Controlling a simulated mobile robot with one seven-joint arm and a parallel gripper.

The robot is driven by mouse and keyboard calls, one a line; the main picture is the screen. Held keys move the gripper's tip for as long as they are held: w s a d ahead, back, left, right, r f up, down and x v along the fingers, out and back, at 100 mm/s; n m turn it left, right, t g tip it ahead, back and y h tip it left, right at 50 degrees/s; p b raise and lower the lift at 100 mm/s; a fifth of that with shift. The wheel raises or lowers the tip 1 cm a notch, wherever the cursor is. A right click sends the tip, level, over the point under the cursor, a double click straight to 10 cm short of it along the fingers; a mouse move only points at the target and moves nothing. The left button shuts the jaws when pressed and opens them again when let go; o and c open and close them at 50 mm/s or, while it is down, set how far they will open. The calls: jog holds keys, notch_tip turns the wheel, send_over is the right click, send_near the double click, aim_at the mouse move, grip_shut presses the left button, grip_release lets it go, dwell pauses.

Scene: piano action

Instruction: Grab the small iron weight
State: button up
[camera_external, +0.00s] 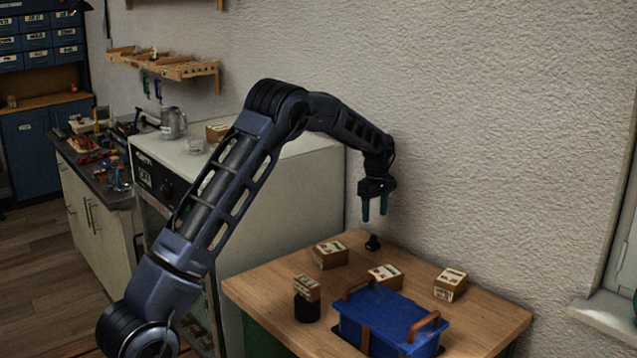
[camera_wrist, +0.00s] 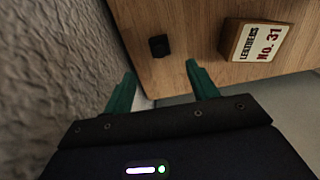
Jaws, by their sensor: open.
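The small iron weight (camera_external: 372,243) is a small black knobbed piece standing on the wooden table (camera_external: 257,288), near its back edge by the wall. In the wrist view the weight (camera_wrist: 159,46) shows from above as a dark, squarish block, ahead of the fingertips. My gripper (camera_external: 374,212) has two teal fingers and hangs pointing down above the weight, apart from it. In the wrist view my gripper (camera_wrist: 162,72) is open, with nothing between the fingers.
Small labelled boxes stand near the weight: one at left (camera_external: 330,255), one behind the blue toolbox (camera_external: 384,276), one at right (camera_external: 450,284). The blue toolbox (camera_external: 385,322) has brown handles. A box sits on a black cylinder (camera_external: 307,307). The textured wall (camera_external: 480,150) is close behind.

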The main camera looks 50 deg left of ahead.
aim_at(373, 239)
notch_tip(373, 239, down, 10)
jog(key=shift+f, duration=0.1)
dwell(0.5)
jog(key=shift+c, duration=0.5)
jog(key=c, duration=1.1)
